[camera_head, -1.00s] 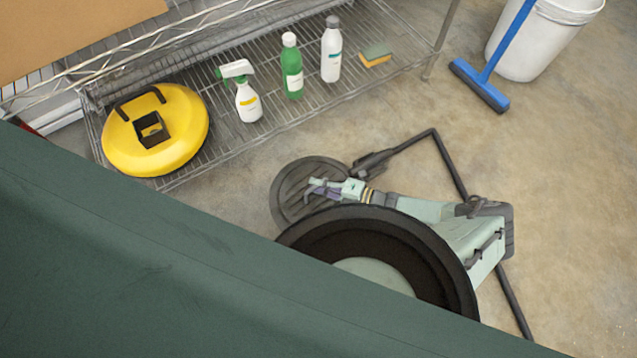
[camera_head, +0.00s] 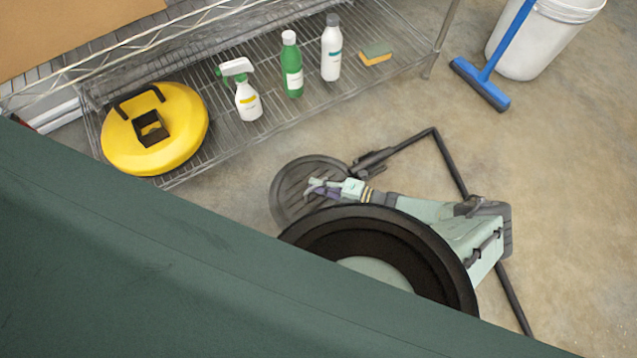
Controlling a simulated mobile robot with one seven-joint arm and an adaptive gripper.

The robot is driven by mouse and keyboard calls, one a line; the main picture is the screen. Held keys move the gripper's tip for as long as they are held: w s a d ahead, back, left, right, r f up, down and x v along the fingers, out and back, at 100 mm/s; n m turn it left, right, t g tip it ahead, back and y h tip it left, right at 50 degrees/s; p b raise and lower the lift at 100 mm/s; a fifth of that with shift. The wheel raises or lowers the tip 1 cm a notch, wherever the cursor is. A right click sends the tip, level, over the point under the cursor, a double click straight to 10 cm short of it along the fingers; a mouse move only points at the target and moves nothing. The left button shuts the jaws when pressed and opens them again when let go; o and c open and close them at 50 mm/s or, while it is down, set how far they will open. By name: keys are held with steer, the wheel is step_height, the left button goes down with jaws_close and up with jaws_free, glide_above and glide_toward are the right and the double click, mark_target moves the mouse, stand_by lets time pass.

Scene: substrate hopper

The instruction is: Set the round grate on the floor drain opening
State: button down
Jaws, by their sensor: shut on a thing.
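The round grate (camera_head: 290,190) is a dark grey slotted disc at the centre of the view, low over or on the floor. My gripper (camera_head: 316,188), with pale green and purple parts, is at the grate's right-hand part and shut on it. The fingertips are small here, and their exact hold is hard to see. The floor drain opening does not show. I cannot tell whether it lies under the grate, or whether the grate touches the floor. A large dark ring-shaped part hides the area just below the gripper.
A wire shelf (camera_head: 208,128) at upper left holds a yellow round object (camera_head: 180,110), a spray bottle (camera_head: 248,100), two other bottles and a sponge (camera_head: 376,54). A blue squeegee (camera_head: 482,85) and white bucket (camera_head: 540,45) stand at upper right. Floor right of centre is mostly clear.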

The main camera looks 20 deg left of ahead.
steer(key=c, duration=1.6)
jaws_free()
steer(key=shift+c, duration=0.2)
steer(key=shift+d, duration=0.1)
